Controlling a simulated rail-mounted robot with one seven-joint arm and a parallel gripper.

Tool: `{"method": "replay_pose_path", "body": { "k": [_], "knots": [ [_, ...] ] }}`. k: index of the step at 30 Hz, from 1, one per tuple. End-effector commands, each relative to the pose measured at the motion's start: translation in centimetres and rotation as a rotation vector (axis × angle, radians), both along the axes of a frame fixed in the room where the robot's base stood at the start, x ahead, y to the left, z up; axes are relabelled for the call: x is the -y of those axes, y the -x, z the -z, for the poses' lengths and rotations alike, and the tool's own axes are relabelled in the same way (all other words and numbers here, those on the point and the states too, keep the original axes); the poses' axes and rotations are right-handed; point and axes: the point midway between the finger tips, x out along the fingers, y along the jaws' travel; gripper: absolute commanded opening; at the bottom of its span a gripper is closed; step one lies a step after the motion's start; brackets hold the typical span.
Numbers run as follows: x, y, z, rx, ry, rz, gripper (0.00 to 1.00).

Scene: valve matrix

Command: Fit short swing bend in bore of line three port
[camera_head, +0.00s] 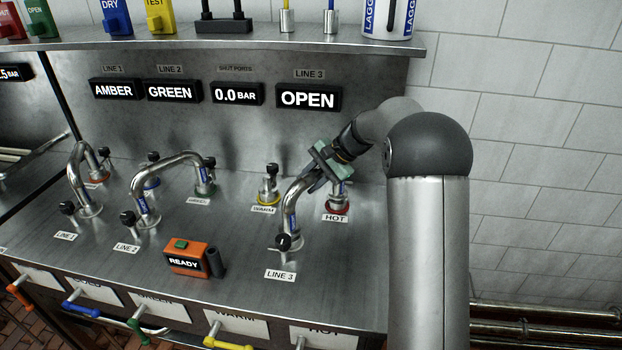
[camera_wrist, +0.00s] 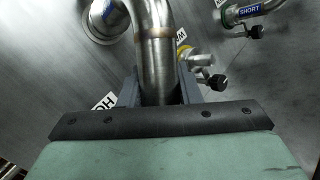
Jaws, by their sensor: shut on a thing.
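The short swing bend is a bent steel pipe (camera_head: 290,208) with blue labels. In the head view one leg comes down at the line three port (camera_head: 283,250), behind a black clamp knob. Its other leg stands at the red-ringed HOT port (camera_head: 338,209). I cannot tell how deep either end sits. My gripper (camera_head: 314,177) is shut on the upper part of the bend. In the wrist view the pipe (camera_wrist: 157,50) runs between the grey fingers (camera_wrist: 158,88), and the fingertips are partly hidden behind the pipe and palm.
The WARM port (camera_head: 268,190) stands just left of the bend. Another bend (camera_head: 165,163) joins line 2 to a port behind it. An orange READY box (camera_head: 187,258) sits at the front. A shelf (camera_head: 250,42) overhangs the back. The steel right of LINE 3 is clear.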

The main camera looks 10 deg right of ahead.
Motion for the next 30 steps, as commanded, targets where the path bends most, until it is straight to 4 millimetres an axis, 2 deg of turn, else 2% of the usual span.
{"method": "replay_pose_path", "body": {
  "k": [18, 19, 21, 30],
  "knots": [
    [0.0, 0.0, 1.5, 0.002, -0.001, 0.000, 0.00],
    [0.0, 0.0, 1.4, 0.002, -0.001, 0.000, 0.36],
    [0.0, 0.0, 1.4, 0.002, -0.001, 0.000, 0.55],
    [0.1, 0.0, 1.4, 0.000, 0.000, 0.000, 0.56]
  ]
}}
